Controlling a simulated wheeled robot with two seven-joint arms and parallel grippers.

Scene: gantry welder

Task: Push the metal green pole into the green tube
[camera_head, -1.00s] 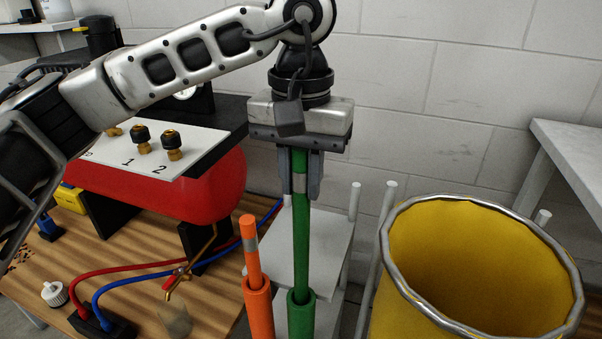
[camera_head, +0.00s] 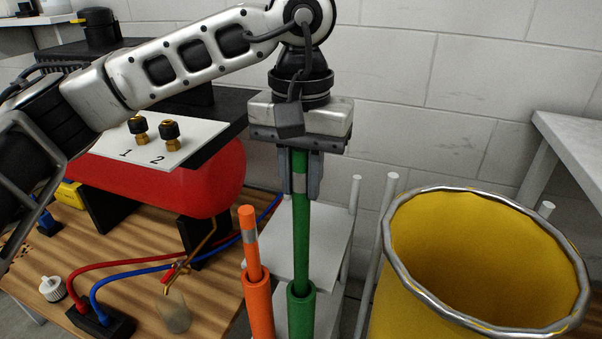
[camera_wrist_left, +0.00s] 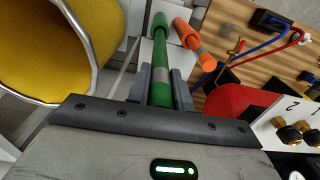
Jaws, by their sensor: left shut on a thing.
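The green pole (camera_head: 300,235) stands nearly upright, with a silver band near its top. Its lower end is inside the mouth of the green tube (camera_head: 300,311), and a long part of the pole shows above the rim. My left gripper (camera_head: 301,192) is shut on the green pole near its top and points down. In the left wrist view the pole (camera_wrist_left: 160,60) runs between the fingers (camera_wrist_left: 162,88) to the green tube (camera_wrist_left: 158,22). My right gripper is not in view.
An orange pole (camera_head: 249,235) stands in an orange tube (camera_head: 259,308) just left of the green tube. A yellow barrel (camera_head: 405,300) stands close on the right. A red tank (camera_head: 215,182) and hoses sit on the wooden table (camera_head: 215,300) at left. White shelves (camera_head: 325,240) stand behind.

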